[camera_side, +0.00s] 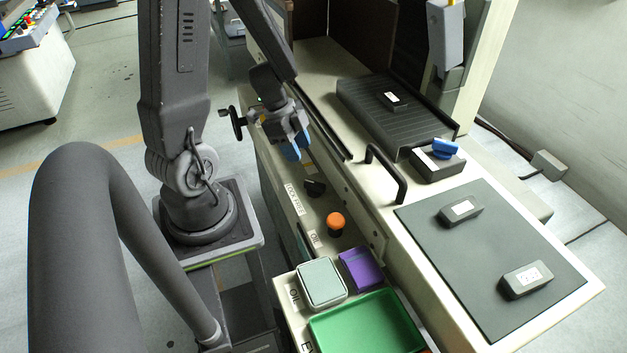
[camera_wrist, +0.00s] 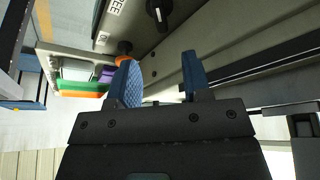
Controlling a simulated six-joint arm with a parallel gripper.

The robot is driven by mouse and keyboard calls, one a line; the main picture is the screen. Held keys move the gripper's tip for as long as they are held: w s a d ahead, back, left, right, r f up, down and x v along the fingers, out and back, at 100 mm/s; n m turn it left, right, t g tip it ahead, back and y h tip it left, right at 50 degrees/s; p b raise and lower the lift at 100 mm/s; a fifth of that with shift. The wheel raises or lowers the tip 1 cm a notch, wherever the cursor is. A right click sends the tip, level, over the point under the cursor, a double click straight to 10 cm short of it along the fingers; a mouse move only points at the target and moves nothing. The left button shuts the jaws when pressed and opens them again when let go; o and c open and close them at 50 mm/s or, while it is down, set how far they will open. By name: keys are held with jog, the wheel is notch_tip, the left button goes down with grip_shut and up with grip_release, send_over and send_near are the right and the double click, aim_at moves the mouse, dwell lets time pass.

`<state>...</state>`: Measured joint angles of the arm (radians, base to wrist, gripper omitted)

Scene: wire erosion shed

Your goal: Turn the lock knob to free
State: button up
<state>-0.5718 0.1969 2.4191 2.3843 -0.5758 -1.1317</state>
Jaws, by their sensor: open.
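The lock knob (camera_side: 315,188) is a small black knob on the front ledge of the pale machine. It sits beside a white LOCK FREE label (camera_side: 294,199). In the wrist view the knob (camera_wrist: 158,12) is at the top edge, with a white pointer line; part of the label (camera_wrist: 115,6) shows to its left. Which word the pointer faces I cannot tell. My gripper (camera_side: 291,151) has blue fingers and hangs behind and above the knob in the side view, apart from it. In the wrist view my gripper (camera_wrist: 160,77) is open, with nothing between its fingers.
An orange mushroom button (camera_side: 336,221) stands close in front of the knob. Nearer are a grey-lidded box (camera_side: 321,282), a purple tray (camera_side: 361,268) and a green tray (camera_side: 366,327). A black handle (camera_side: 388,172) rises to the right. A black handwheel (camera_side: 237,122) is left of my gripper.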

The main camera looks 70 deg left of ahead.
aim_at(314, 183)
jog(key=x, duration=1)
jog(key=shift+w+d+f, duration=0.1)
jog(key=shift+w+f, duration=0.05)
jog(key=shift+f, duration=0.2)
grip_shut()
